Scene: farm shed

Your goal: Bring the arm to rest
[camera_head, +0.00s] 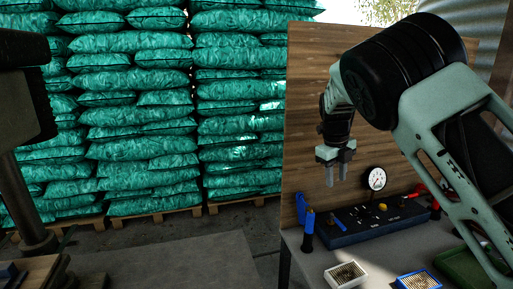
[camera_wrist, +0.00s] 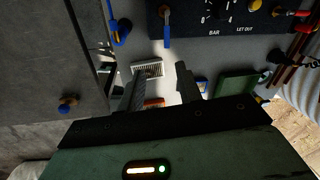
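My gripper (camera_head: 335,180) hangs pointing down in the head view, in front of the wooden board and above the workbench. Its two fingers are apart, with nothing seen between them. In the wrist view my gripper (camera_wrist: 160,75) also shows its fingers spread, with the bench surface and small boxes lying beyond them. My arm comes in from the right side and bends over at the top. No touch between the gripper and anything on the bench shows.
A dark blue panel (camera_head: 350,235) with a round gauge (camera_head: 376,179) lies below my gripper. A white box (camera_head: 345,274), a blue box (camera_head: 419,281) and a green tray (camera_head: 463,268) are near the front. Stacked teal sacks (camera_head: 140,120) stand behind left; floor between is clear.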

